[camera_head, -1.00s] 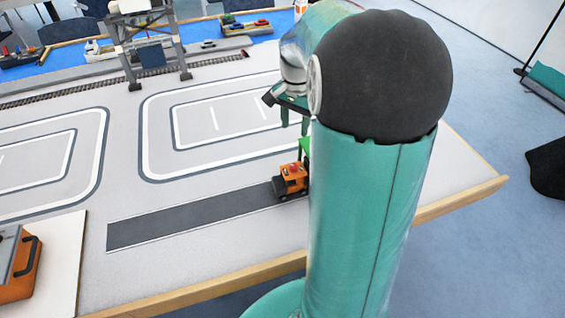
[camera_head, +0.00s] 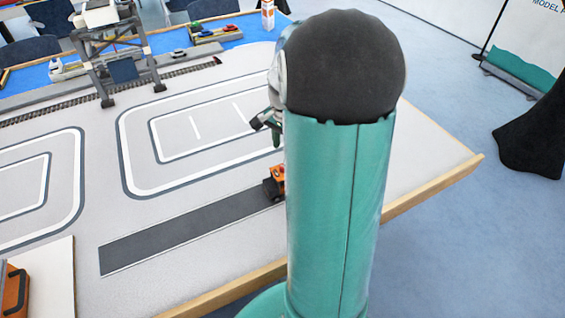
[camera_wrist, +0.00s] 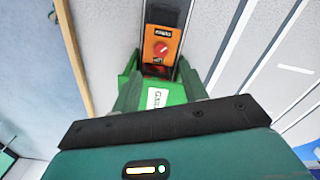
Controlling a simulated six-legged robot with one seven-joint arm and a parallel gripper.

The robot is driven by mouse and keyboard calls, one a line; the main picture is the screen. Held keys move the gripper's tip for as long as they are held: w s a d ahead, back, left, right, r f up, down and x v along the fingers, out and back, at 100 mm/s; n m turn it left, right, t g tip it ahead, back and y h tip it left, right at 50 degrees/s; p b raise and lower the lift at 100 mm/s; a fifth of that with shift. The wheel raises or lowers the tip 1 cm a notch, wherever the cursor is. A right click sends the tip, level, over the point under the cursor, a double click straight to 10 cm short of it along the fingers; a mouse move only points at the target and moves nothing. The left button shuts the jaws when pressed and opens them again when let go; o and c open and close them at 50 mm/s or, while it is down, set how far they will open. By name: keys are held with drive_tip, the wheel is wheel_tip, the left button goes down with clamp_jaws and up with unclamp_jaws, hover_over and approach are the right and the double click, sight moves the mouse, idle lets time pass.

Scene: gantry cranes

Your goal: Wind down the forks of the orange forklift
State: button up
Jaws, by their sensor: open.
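The orange forklift (camera_head: 275,183) stands at the right end of the dark strip in the head view, partly hidden behind my arm. In the wrist view the forklift (camera_wrist: 161,36) shows from above, with a round red knob (camera_wrist: 160,48) on its orange top. A green block (camera_wrist: 174,96) with a white label lies on the near side of the forklift. My gripper (camera_wrist: 158,76) is open, with its fingers apart above the green block and pointing toward the forklift. Nothing shows held between them. The forks are hidden, so their height cannot be told.
The dark strip (camera_head: 180,232) runs left from the forklift along the pale table. A wooden edge (camera_head: 435,188) borders the table. A gantry crane (camera_head: 118,55) stands at the back left. An orange case (camera_head: 14,291) is at the lower left. The middle table is mostly clear.

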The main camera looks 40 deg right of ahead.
wheel_tip(320, 180, down, 8)
drive_tip(key=shift+r, duration=0.2)
drive_tip(key=shift+a, duration=0.1)
clamp_jaws()
